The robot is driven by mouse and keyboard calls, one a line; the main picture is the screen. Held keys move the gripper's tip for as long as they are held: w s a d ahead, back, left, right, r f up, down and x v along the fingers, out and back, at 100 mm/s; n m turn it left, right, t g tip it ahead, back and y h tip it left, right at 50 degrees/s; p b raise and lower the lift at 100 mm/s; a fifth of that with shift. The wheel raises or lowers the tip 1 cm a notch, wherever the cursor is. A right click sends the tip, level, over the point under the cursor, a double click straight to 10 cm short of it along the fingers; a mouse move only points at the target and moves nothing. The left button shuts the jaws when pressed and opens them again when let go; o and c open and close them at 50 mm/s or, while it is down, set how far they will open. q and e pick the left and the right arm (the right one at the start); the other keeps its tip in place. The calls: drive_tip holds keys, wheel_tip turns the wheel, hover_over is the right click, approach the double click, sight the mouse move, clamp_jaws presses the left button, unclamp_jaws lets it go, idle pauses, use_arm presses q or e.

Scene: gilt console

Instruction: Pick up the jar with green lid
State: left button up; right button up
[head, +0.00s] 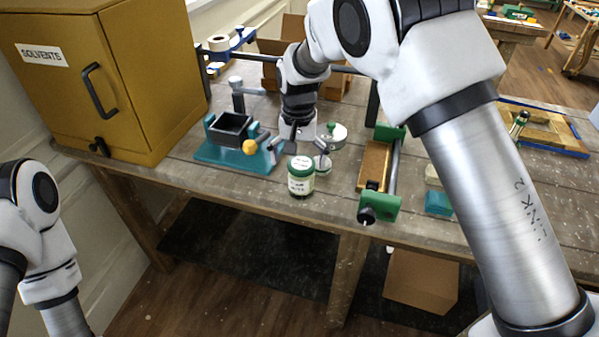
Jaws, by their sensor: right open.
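The jar with green lid (301,182) stands upright near the front edge of the wooden workbench. It has a pale label on its side and light marking on its lid. My right gripper (299,149) points down just behind the jar, its fingers spread left and right. It is open, and no object shows held in it. I cannot tell whether a finger touches the jar. My left arm shows at the left edge, but its gripper is out of view.
A teal vise (225,155) with a yellow knob stands left of the jar. A small container (322,166) and a round metal pot with a green knob (335,136) are close on the right. A green-ended clamp (380,206) lies farther right. A yellow solvents cabinet (135,100) fills the left.

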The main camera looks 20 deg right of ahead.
drive_tip(key=f, duration=0.2)
drive_tip(key=f+p, duration=0.1)
drive_tip(key=w+d+f, duration=0.1)
drive_tip(key=f, duration=0.1)
drive_tip(key=shift+d+f+p, duration=0.1)
drive_tip(key=shift+f+p, duration=0.2)
drive_tip(key=shift+p, duration=0.1)
use_arm(q)
drive_tip(key=shift+w+r, duration=0.1)
drive_tip(key=shift+r, duration=0.85)
use_arm(e)
drive_tip(key=shift+s, duration=0.1)
